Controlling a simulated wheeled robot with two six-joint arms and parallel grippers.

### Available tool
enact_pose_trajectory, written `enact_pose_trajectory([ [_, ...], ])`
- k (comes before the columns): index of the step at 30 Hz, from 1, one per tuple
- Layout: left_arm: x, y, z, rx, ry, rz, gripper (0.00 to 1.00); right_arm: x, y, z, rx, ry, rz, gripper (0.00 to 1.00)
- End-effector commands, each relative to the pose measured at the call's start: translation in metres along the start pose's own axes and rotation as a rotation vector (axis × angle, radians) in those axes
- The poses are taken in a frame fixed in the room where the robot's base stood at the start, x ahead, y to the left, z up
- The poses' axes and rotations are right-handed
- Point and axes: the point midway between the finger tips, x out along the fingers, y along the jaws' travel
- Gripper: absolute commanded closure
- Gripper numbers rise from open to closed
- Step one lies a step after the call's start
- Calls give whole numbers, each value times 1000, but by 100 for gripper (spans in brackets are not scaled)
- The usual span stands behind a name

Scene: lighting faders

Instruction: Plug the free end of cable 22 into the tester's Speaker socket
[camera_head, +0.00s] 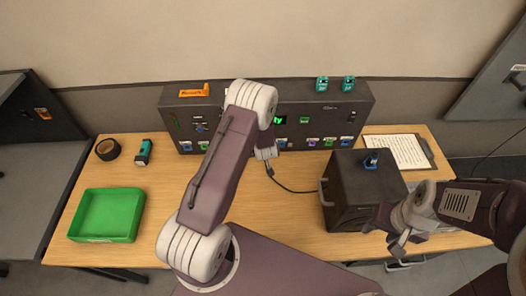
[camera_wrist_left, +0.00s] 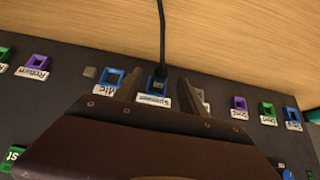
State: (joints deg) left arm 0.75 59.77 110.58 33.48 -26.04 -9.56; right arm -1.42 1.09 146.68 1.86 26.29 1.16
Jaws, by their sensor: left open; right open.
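The tester (camera_head: 345,98) is the long dark panel at the back of the table. In the left wrist view, a black cable (camera_wrist_left: 162,35) runs to a plug at a blue-framed socket (camera_wrist_left: 157,84), whose partly covered label seems to read Speaker. The plug appears to sit in this socket; its depth and cable number cannot be read. My left gripper (camera_wrist_left: 158,78) is open, one finger on each side of the plug, apart from it. In the head view the cable (camera_head: 292,189) runs to the dark box (camera_head: 350,205). My right gripper (camera_head: 400,238) is open and empty by the box.
A Mic socket (camera_wrist_left: 112,78) is beside the left finger; more coloured sockets line the tester. A green tray (camera_head: 105,238), a tape roll (camera_head: 108,149) and a teal-black item (camera_head: 144,152) are on the left. A clipboard (camera_head: 428,151) lies at right. The table's left-middle is clear.

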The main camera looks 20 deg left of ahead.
Motion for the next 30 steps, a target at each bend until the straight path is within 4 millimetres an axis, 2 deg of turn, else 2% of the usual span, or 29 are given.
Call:
enact_pose_trajectory([
  [9,-66,1,-2,0,4,3,51,0,0,0,0,0,0,51],
  [12,-79,0,-1,0,2,1,51,-1,0,0,0,0,0,51],
  [16,-85,0,-1,0,1,1,51,-1,0,0,0,0,0,51],
  [24,-84,0,-1,-1,1,0,51,0,0,0,0,0,0,51],
  [26,-87,1,-8,-8,18,7,51,2,0,0,0,0,0,51],
  [27,-92,4,-20,-17,44,18,51,3,0,0,0,0,0,51],
  [29,-110,9,-45,-35,104,44,51,7,0,1,0,0,0,51],
  [30,-127,13,-62,-29,143,73,51,9,0,1,0,0,0,51],
])
